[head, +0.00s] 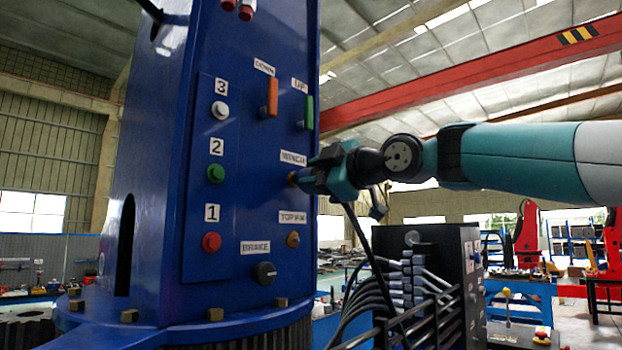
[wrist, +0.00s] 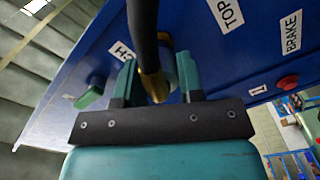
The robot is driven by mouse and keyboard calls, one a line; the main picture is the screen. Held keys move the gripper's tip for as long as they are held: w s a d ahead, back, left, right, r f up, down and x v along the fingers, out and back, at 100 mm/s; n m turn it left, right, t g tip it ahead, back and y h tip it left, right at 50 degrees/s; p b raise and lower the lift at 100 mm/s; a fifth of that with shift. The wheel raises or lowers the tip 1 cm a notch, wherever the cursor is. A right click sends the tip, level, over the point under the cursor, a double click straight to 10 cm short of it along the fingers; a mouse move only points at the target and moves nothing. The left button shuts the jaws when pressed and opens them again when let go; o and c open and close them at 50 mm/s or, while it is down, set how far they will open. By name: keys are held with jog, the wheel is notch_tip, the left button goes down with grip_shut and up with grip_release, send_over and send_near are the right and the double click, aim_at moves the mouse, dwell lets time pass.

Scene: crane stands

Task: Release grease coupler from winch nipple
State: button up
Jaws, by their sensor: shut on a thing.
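The blue crane stand (head: 160,200) fills the left half of the head view. The brass-coloured winch nipple (head: 292,179) shows below the WINCH label (head: 293,158), right at the tip of my gripper (head: 309,180). In the wrist view, my gripper (wrist: 157,72) has its two teal-and-black fingers on either side of the grease coupler (wrist: 154,86), a brass-coloured piece with a black hose (wrist: 142,32) running from it. The gripper is shut on the coupler, close against the panel. The coupler's joint with the nipple is mostly hidden.
Orange (head: 271,97) and green (head: 309,112) levers stand above. Buttons are to the left. The black hose (head: 362,235) hangs under my gripper, near a dark rack of hoses (head: 425,285).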

jog(key=shift+s+d, duration=0.1)
jog(key=b+v, duration=0.2)
jog(key=v, duration=0.1)
jog(key=shift+s+d+b, duration=0.25)
jog(key=shift+b, duration=0.05)
